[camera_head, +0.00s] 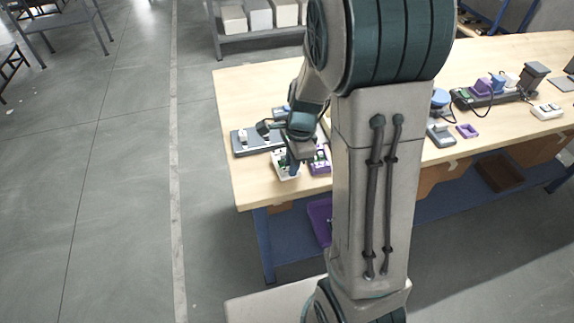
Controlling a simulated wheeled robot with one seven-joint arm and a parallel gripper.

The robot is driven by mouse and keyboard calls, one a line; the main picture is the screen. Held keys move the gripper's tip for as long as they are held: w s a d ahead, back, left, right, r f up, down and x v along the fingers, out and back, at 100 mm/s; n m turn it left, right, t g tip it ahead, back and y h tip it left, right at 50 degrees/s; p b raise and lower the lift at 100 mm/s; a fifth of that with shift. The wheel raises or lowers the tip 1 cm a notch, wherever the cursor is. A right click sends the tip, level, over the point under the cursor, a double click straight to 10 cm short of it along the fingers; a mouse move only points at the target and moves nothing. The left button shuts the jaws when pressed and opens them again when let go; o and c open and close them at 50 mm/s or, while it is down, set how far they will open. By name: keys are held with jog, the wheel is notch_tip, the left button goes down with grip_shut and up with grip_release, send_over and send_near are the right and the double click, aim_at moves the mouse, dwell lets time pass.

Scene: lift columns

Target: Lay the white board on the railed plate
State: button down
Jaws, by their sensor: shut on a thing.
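The white board (281,167), small with dark and green parts on it, shows at the front left of the wooden table. My gripper (293,168) reaches down at it and is shut on it; the fingers are small in view and partly cover it. I cannot tell whether the board touches the table. A dark grey flat plate (250,149) with a light part on top lies just left of and behind the board. It looks like the railed plate, but its rails are too small to make out. My arm hides the middle of the table.
A purple holder (320,166) stands close to the right of the board. The wooden table (240,95) has free room at its back left. Several devices, including a grey one (440,135) and a purple frame (467,131), lie right of my arm.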

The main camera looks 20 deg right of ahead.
jog(key=shift+r+p, duration=1.7)
jog(key=shift+r, duration=0.45)
